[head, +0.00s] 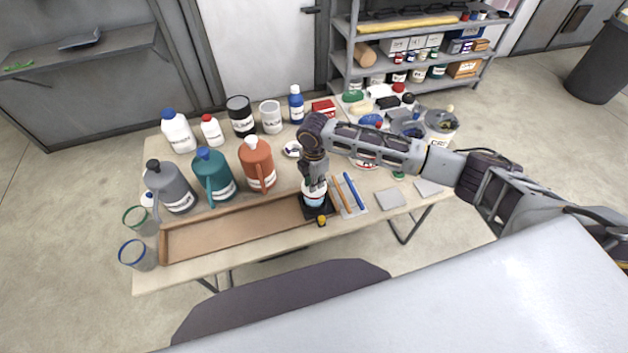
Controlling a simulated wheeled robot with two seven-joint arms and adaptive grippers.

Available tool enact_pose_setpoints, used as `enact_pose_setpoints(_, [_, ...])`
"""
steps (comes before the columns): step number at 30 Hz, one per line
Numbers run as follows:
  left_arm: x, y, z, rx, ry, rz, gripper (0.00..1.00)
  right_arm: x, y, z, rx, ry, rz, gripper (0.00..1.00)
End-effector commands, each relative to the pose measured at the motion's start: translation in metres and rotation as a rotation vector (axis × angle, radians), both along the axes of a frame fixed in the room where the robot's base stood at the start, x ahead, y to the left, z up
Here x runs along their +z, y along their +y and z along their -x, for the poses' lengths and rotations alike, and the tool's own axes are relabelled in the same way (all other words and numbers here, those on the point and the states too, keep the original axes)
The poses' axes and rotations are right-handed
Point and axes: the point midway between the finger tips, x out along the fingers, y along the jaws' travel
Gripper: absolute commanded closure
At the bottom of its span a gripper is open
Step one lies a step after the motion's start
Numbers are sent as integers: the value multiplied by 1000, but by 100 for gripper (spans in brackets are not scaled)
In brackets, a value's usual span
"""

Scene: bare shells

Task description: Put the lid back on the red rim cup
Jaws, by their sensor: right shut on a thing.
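A small pale cup (314,199) with a reddish band near its top stands on a black square base (323,212) at the right end of the brown tray. It appears to be the red rim cup, though its rim is mostly covered. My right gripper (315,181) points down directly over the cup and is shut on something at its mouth. The held thing looks like the lid, but the fingers hide most of it. I cannot tell whether the lid touches the rim. My left gripper is out of view.
A long brown tray (235,232) runs along the table's front. Grey, teal and orange jugs (258,165) stand behind it. Green-rimmed (139,220) and blue-rimmed (138,255) cups stand at the left edge. Orange and blue sticks (354,192) lie just right of the black base.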

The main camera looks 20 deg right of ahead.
Motion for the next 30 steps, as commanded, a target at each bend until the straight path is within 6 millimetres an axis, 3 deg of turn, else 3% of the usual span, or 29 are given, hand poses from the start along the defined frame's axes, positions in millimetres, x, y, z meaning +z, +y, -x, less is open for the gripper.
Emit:
enact_pose_setpoints(20, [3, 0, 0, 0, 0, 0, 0, 0, 0, 0, 0, 0, 0, 99])
enact_pose_setpoints(21, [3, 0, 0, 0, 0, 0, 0, 0, 0, 0, 0, 0, 0, 78])
enact_pose_setpoints(24, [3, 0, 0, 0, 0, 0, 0, 0, 0, 0, 0, 0, 0, 65])
enact_pose_setpoints(26, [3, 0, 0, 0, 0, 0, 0, 0, 0, 0, 0, 0, 0, 58])
enact_pose_setpoints(30, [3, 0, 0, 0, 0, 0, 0, 0, 0, 0, 0, 0, 0, 58])
